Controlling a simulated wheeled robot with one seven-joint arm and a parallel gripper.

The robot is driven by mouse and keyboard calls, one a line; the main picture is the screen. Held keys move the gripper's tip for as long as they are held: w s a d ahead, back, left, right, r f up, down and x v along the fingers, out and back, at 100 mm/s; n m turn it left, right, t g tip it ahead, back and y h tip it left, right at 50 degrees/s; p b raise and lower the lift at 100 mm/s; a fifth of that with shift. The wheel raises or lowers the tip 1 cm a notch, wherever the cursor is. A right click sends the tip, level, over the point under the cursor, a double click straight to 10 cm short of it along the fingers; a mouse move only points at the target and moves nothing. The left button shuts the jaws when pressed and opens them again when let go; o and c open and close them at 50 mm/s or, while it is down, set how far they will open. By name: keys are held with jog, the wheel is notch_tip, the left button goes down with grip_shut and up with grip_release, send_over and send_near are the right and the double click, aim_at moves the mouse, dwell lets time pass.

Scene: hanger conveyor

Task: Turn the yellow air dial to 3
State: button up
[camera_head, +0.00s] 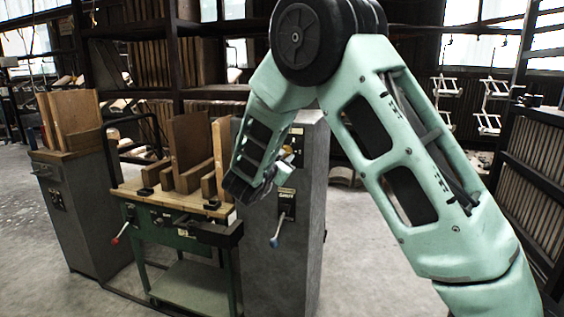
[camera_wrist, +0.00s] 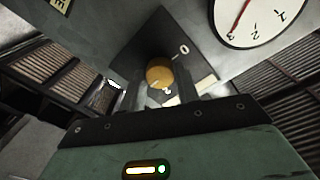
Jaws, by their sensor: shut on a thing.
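The yellow dial (camera_wrist: 159,73) is a round knob on a dark square plate (camera_wrist: 180,58) with pale marks, including one like a 0. My gripper (camera_wrist: 160,88) is shut on the dial, with its dark fingers on either side of it in the wrist view. A white round gauge (camera_wrist: 268,18) shows partly beside the plate; its red needle points close to the 3. In the head view my gripper (camera_head: 284,172) is against the front of the tall grey cabinet (camera_head: 308,215); my own arm mostly hides the dial there.
A blue-tipped lever (camera_head: 275,240) hangs on the cabinet below my gripper. Racks (camera_head: 535,150) stand at the right. The floor right of the cabinet is clear.

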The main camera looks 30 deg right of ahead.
jog(key=shift+m, duration=0.3)
dwell(0.4)
jog(key=o, duration=1)
jog(key=shift+c, duration=0.2)
jog(key=shift+a, duration=0.1)
jog(key=v, duration=1.7)
jog(key=shift+s, duration=0.25)
jog(key=shift+a, duration=0.1)
